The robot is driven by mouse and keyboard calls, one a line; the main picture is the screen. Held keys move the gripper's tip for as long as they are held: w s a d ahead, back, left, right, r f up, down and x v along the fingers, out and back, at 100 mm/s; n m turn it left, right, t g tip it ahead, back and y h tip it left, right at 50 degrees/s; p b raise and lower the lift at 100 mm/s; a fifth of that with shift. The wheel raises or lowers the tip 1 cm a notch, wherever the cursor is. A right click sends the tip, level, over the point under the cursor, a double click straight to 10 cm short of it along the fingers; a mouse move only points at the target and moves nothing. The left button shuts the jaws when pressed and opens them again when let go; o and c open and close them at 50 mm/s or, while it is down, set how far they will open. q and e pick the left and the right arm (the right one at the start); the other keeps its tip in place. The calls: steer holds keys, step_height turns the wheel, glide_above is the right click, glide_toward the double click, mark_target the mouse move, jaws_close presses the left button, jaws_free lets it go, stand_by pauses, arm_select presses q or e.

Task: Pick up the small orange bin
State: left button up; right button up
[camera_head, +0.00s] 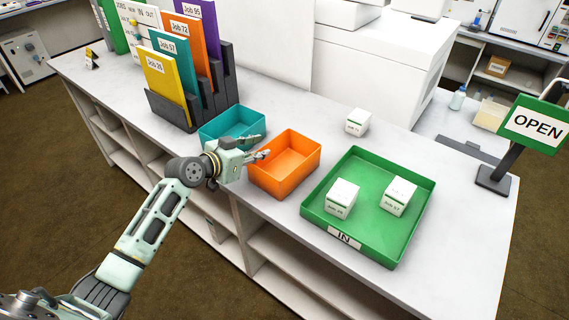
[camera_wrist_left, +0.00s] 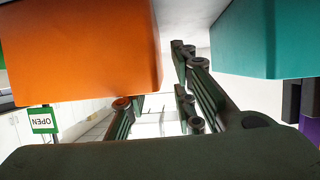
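The small orange bin (camera_head: 284,177) stands empty on the white counter, between a teal bin (camera_head: 222,124) and a green tray. My left gripper (camera_head: 264,146) is at the orange bin's left rim, beside the teal bin. Its fingers are apart, and nothing shows held between them. In the left wrist view the orange bin (camera_wrist_left: 80,45) fills the upper left and the teal bin (camera_wrist_left: 270,40) the upper right. The gripper fingers (camera_wrist_left: 160,95) show between them, one partly hidden by the orange bin. I cannot tell whether they touch it. My right gripper is not in view.
The green IN tray (camera_head: 372,235) holds two white boxes and stands close on the right. Another white box (camera_head: 357,122) sits behind. Colored job binders (camera_head: 165,85) stand in a dark rack at the left. An OPEN sign (camera_head: 535,125) is at the right.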

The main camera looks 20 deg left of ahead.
mark_target(264, 166)
arm_select(q)
steer(key=shift+x, duration=1.6)
steer(key=shift+s+a, duration=0.1)
steer(key=shift+c, duration=0.5)
jaws_close()
